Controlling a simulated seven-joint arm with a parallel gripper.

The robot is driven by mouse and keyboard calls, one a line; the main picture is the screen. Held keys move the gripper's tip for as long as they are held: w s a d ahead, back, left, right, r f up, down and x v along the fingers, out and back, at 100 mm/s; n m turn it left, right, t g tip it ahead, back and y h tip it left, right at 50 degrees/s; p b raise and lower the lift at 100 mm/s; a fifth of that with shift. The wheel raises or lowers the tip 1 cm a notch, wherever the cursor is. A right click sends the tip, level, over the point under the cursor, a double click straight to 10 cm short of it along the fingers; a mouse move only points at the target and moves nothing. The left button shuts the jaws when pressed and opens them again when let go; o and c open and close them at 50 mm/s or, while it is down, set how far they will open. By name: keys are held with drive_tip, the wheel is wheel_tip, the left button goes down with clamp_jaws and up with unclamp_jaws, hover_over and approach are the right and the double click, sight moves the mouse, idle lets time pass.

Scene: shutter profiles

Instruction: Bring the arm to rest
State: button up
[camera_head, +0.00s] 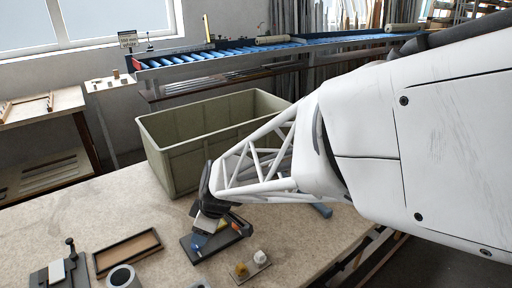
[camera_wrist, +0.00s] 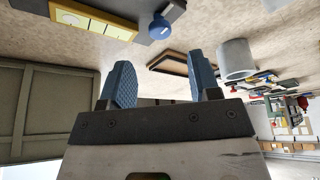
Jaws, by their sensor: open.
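My gripper (camera_wrist: 158,78) is open in the wrist view. Its two blue ribbed fingers stand apart, with nothing between them. In the head view my white lattice arm reaches down over the table (camera_head: 130,210), its dark wrist end just in front of the green bin (camera_head: 175,152). A dark plate fixture (camera_head: 205,248) lies close below the wrist end, partly covered by it. In the wrist view a yellow block (camera_wrist: 85,22) and a blue knob (camera_wrist: 160,27) on the fixture show beyond the fingers. Contact with the fixture cannot be told.
A shallow wooden tray (camera_head: 128,250), a grey ring (camera_head: 122,277) and a clamp-like fixture (camera_head: 58,272) lie to the left. A small plate with a yellow and a white piece (camera_head: 250,266) is near the front. A blue roller conveyor (camera_head: 215,55) runs behind the bin.

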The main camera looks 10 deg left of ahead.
drive_tip(key=shift+d+r, duration=0.25)
drive_tip(key=shift+r, duration=0.35)
drive_tip(key=s+d+r+m+t+h, duration=0.1)
drive_tip(key=d+r+m, duration=0.35)
drive_tip(key=d, duration=0.65)
drive_tip(key=d+r+m+t, duration=0.1)
drive_tip(key=d+r+m, duration=0.35)
drive_tip(key=d, duration=0.55)
drive_tip(key=s+d+r+m+h, duration=0.1)
drive_tip(key=s+d+m, duration=0.3)
drive_tip(key=d, duration=0.5)
drive_tip(key=s+d+r+m+h, duration=0.2)
drive_tip(key=s+d+r+m, duration=0.2)
drive_tip(key=s+d, duration=0.4)
drive_tip(key=shift+d+m+t+h, duration=0.3)
drive_tip(key=shift+d+m, duration=0.3)
drive_tip(key=shift+d, duration=0.25)
